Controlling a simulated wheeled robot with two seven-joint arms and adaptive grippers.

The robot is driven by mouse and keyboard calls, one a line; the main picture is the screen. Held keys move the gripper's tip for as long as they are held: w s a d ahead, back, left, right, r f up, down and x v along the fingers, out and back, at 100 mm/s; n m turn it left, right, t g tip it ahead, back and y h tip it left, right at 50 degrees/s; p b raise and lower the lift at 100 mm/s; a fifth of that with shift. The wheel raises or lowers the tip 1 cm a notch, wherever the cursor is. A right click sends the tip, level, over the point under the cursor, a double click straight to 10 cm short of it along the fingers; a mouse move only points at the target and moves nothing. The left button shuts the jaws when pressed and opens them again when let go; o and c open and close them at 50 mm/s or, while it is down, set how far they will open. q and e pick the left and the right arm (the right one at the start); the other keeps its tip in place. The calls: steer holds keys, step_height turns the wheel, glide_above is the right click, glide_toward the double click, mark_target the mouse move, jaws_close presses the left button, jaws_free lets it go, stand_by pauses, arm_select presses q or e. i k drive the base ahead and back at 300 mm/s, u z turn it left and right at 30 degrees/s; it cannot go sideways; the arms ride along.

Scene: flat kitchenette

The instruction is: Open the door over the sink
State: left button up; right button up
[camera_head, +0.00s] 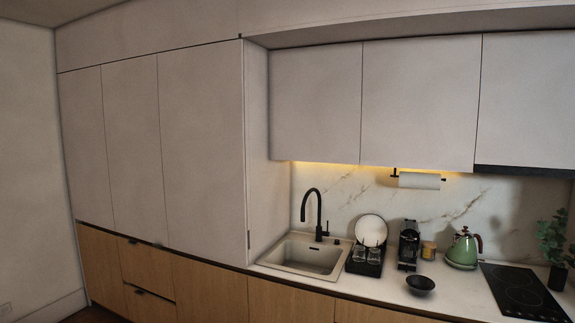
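The door over the sink (315,104) is a flat pale cabinet front in the upper row, just right of the tall cabinets. It looks shut, flush with the neighbouring doors, and no handle shows on it. The sink (306,254) is a beige basin set in the counter below it, with a black curved faucet (318,212) at its back. Neither of my grippers is in view.
Two more upper doors (420,102) (527,101) continue to the right. Tall cabinets (203,150) stand on the left. The counter holds a dish rack (365,262), coffee machine (408,245), green kettle (463,248), dark bowl (420,285) and cooktop (522,291).

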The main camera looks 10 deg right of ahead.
mark_target(315, 92)
steer(key=u, duration=0.25)
steer(key=i, duration=0.9)
steer(key=u, duration=0.05)
